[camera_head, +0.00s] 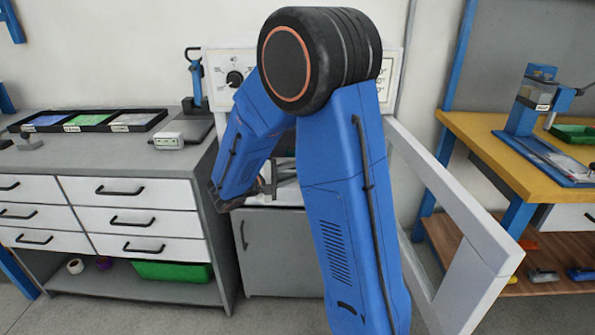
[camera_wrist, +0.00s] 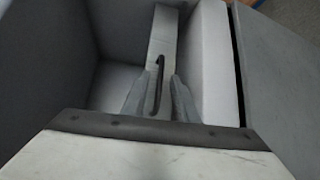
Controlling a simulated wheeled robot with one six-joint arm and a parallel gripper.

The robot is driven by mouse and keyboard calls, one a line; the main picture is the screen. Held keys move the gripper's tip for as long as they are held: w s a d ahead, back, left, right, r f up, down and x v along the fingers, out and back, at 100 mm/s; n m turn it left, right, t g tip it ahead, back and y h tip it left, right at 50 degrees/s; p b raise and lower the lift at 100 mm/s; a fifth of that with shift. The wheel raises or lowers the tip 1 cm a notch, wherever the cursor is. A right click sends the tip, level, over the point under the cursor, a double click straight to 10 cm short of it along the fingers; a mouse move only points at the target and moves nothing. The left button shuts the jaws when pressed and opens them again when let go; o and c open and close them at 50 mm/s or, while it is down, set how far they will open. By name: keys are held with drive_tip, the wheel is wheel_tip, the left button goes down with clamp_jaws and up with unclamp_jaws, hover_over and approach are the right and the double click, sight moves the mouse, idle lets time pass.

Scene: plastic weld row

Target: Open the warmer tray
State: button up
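In the wrist view a dark bar handle (camera_wrist: 157,85) stands out from a pale, narrow front (camera_wrist: 166,30), which I take to be the warmer tray. My gripper (camera_wrist: 161,80) has its two grey fingers on either side of the handle, with a gap between them. The left finger is very close to the handle; I cannot tell if it touches. The white machine's control panel (camera_head: 222,80) shows behind the arm.
A white door frame (camera_head: 455,225) stands swung out right of my arm. A grey cabinet door (camera_head: 280,252) is below. A grey bench with white drawers (camera_head: 125,192) is left; a yellow-topped bench (camera_head: 490,140) is right. In the wrist view pale walls (camera_wrist: 218,60) flank the tray.

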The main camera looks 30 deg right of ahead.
drive_tip(key=shift+d+f, duration=0.1)
drive_tip(key=shift+d, duration=0.35)
clamp_jaws()
idle(1.2)
